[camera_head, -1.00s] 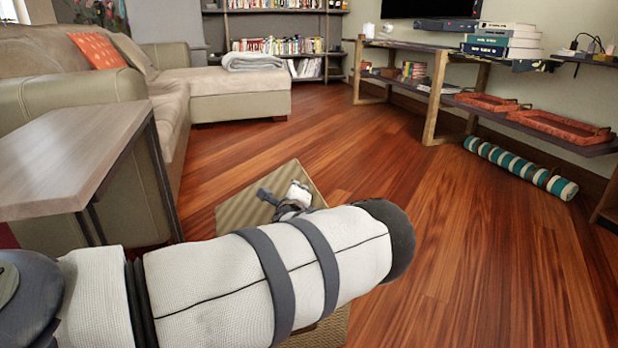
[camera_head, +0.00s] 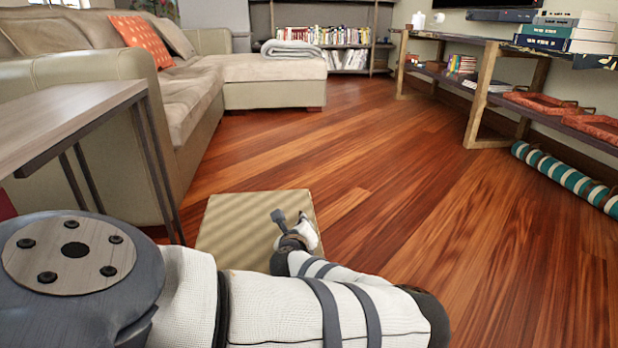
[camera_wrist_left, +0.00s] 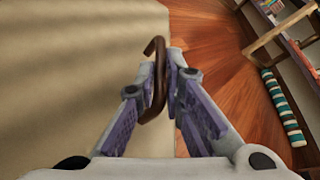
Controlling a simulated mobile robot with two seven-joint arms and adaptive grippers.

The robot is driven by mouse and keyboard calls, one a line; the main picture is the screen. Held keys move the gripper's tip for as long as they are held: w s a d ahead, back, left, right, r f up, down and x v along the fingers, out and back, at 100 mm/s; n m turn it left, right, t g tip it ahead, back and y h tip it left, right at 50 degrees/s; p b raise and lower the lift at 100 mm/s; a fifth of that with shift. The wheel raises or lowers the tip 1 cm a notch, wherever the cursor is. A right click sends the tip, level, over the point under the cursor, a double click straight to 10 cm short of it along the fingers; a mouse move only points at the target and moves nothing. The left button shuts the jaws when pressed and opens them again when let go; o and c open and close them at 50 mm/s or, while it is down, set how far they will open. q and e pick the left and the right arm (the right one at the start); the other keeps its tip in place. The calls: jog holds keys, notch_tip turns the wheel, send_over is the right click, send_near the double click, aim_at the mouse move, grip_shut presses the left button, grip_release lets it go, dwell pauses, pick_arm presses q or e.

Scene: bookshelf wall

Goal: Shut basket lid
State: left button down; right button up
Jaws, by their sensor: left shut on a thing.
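A beige basket lid (camera_head: 235,225) lies low in front of me in the head view, just right of the side table. In the left wrist view the lid (camera_wrist_left: 70,70) fills the left side. A brown curved handle (camera_wrist_left: 155,49) sits at its right edge. My left gripper (camera_wrist_left: 164,60) is shut on this handle. In the head view my left gripper (camera_head: 281,218) is small, at the lid's right part. My left arm hides the lower part of the basket, so I cannot tell how far open the lid is. My right gripper is not in view.
A side table (camera_head: 60,118) and a beige sofa (camera_head: 85,75) stand close on the left. Wooden floor (camera_head: 420,190) is clear ahead and to the right. A low shelf (camera_head: 480,80) and a striped roll (camera_head: 565,178) are along the right wall.

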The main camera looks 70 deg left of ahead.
pick_arm(q)
jog(key=shift+f, duration=0.15)
jog(key=c, duration=1.7)
grip_release()
jog(key=shift+f, duration=0.1)
jog(key=v, duration=1.1)
jog(key=shift+s+d+r, duration=0.1)
jog(key=shift+d+r, duration=0.15)
jog(key=shift+d, duration=0.15)
jog(key=shift+s, duration=0.1)
